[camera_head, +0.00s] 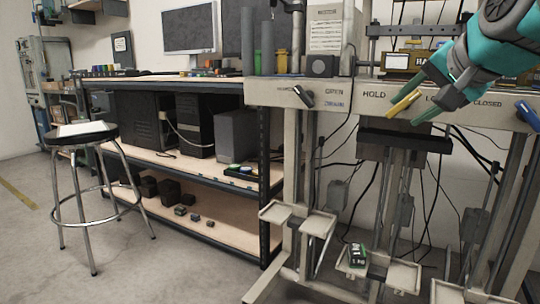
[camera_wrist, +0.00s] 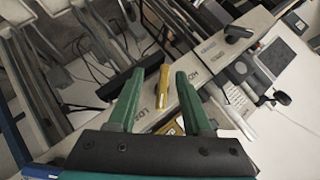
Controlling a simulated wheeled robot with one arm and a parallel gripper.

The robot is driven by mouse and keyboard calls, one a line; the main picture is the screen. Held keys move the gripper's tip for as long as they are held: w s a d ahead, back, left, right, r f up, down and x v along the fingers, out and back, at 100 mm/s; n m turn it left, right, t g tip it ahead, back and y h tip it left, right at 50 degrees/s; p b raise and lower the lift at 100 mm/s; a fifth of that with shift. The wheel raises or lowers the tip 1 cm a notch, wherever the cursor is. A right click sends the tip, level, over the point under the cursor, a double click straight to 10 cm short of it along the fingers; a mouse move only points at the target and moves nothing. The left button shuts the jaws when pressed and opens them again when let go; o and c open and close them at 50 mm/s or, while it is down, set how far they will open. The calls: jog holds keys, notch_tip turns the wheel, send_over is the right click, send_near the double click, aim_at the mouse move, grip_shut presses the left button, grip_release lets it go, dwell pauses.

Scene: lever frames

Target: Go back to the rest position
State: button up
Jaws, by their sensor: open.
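My teal gripper (camera_head: 422,98) is at the upper right of the head view, in front of the lever frame's beam (camera_head: 350,95). Its green fingers are spread apart and hold nothing. A yellow lever (camera_head: 405,103) points down and left beside the fingertips, near the word HOLD. In the wrist view the yellow lever (camera_wrist: 163,84) shows between the two fingertips (camera_wrist: 160,74), with gaps on both sides. I cannot tell how far in front of the lever the fingers are. A black lever (camera_head: 303,96) and a blue lever (camera_head: 527,114) are on the same beam.
Trays on rods (camera_head: 300,220) hang below the beam, one carrying a small dark green block (camera_head: 357,255). A workbench (camera_head: 165,78) with monitors and a lower shelf stands at left. A stool (camera_head: 85,132) stands further left. Open floor lies at the front left.

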jog(key=s+a+f+n+g, duration=0.3)
jog(key=a+f, duration=0.3)
jog(key=f, duration=0.5)
jog(key=s+a+f+n+g, duration=0.25)
jog(key=a+f, duration=0.25)
jog(key=f, duration=0.7)
jog(key=s+a+f+n+g, duration=0.3)
jog(key=s+f+g, duration=0.5)
jog(key=s+f, duration=1.3)
notch_tip(320, 180, up, 12)
jog(key=n+p, duration=0.1)
jog(key=p, duration=1.1)
jog(key=shift+d+h, duration=0.3)
jog(key=shift+d, duration=0.15)
jog(key=shift+s+r, duration=0.1)
